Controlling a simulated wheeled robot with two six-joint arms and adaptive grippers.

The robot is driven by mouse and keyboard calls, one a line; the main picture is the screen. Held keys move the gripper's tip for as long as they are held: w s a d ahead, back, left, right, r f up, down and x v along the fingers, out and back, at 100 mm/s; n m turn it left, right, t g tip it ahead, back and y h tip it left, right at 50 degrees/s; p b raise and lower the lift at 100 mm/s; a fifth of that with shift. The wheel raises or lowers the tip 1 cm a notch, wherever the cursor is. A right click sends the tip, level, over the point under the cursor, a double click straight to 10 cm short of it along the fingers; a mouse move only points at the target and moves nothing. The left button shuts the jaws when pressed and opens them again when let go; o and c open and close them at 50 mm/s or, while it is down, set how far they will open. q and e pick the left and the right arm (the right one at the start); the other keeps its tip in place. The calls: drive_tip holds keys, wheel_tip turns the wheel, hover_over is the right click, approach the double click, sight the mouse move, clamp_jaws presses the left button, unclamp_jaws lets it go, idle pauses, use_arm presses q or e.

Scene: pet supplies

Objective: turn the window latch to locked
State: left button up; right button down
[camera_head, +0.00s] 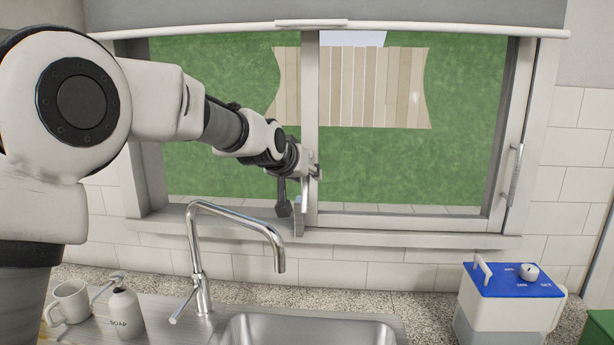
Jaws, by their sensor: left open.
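The window (414,212) fills the back wall, with a pale upright frame member (311,100) in its middle. My left gripper (293,205) is at this middle member, level with the lower part of the glass, and is open. A small metal fitting that looks like the window latch (316,172) sits on the member, right at the gripper. The gripper partly hides it, so I cannot tell its turn position or whether the fingers touch it. My right gripper is not in view.
A curved tap (240,218) and steel sink (310,332) are below the window. A soap bottle (123,312) and mug (68,302) stand at left. A blue-topped box (512,282) stands at right. A pull handle (515,175) is on the right window frame.

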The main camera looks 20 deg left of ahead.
use_arm(q)
drive_tip(key=v, duration=0.6)
drive_tip(key=shift+c, duration=0.6)
drive_tip(key=shift+w, duration=0.15)
drive_tip(key=c, duration=0.5)
drive_tip(key=shift+a+m, duration=0.15)
drive_tip(key=shift+m, duration=0.95)
clamp_jaws()
drive_tip(key=s+r+m+h+p, duration=0.45)
drive_tip(key=s+m+p, duration=0.55)
drive_tip(key=m+p, duration=0.6)
drive_tip(key=m+b, duration=0.1)
drive_tip(key=b, duration=0.1)
hover_over(303, 205)
drive_tip(key=shift+g+y, duration=0.35)
drive_tip(key=shift+g, duration=0.05)
wheel_tip(303, 205, down, 8)
drive_tip(key=shift+r, duration=0.2)
drive_tip(key=shift+w+a+f, duration=0.1)
drive_tip(key=shift+a+f, duration=0.05)
drive_tip(key=shift+a, duration=0.1)
